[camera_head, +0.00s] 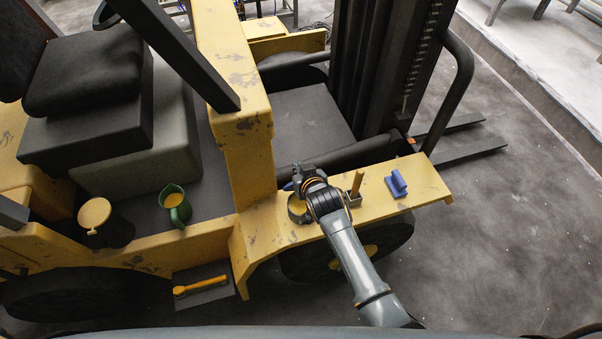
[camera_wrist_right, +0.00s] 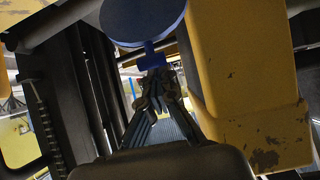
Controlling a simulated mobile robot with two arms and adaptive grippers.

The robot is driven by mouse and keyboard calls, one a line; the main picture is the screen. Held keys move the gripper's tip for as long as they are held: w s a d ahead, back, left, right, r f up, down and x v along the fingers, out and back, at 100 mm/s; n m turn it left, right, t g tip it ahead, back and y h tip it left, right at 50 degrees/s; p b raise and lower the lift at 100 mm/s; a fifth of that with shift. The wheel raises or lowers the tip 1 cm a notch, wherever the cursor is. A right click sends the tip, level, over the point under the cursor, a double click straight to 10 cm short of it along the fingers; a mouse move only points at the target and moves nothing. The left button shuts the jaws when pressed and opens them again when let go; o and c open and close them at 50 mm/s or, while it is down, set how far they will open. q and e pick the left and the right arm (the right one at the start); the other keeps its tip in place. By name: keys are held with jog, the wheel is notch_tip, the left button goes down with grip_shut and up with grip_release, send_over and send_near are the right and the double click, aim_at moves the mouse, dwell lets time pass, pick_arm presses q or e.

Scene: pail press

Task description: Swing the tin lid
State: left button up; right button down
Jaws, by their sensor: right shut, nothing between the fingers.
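A dark tin (camera_head: 297,212) with yellow inside stands on the yellow fender, partly hidden by my right arm. My right gripper (camera_head: 299,177) is above the far side of the tin. In the wrist view its fingers (camera_wrist_right: 156,84) are shut and empty, their tips close to the blue tab; I cannot tell whether they touch it. My left gripper is not in view.
A metal holder with a wooden handle (camera_head: 356,187) and a blue block-like tool (camera_head: 397,184) are right of the tin. A yellow post (camera_head: 250,165) rises to its left. A green jug (camera_head: 174,204), a yellow-topped black can (camera_head: 95,214) and an orange-handled tool (camera_head: 200,286) are farther left.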

jog(key=w, duration=0.2)
jog(key=w+a+r+b, duration=0.1)
jog(key=shift+w+a, duration=0.1)
jog(key=shift+w, duration=0.1)
dwell(0.4)
jog(key=c, duration=2)
grip_release()
jog(key=shift+c, duration=0.2)
jog(key=o, duration=0.4)
jog(key=shift+o, duration=0.2)
jog(key=d+f+v, duration=0.1)
jog(key=v, duration=0.7)
jog(key=shift+s, duration=0.25)
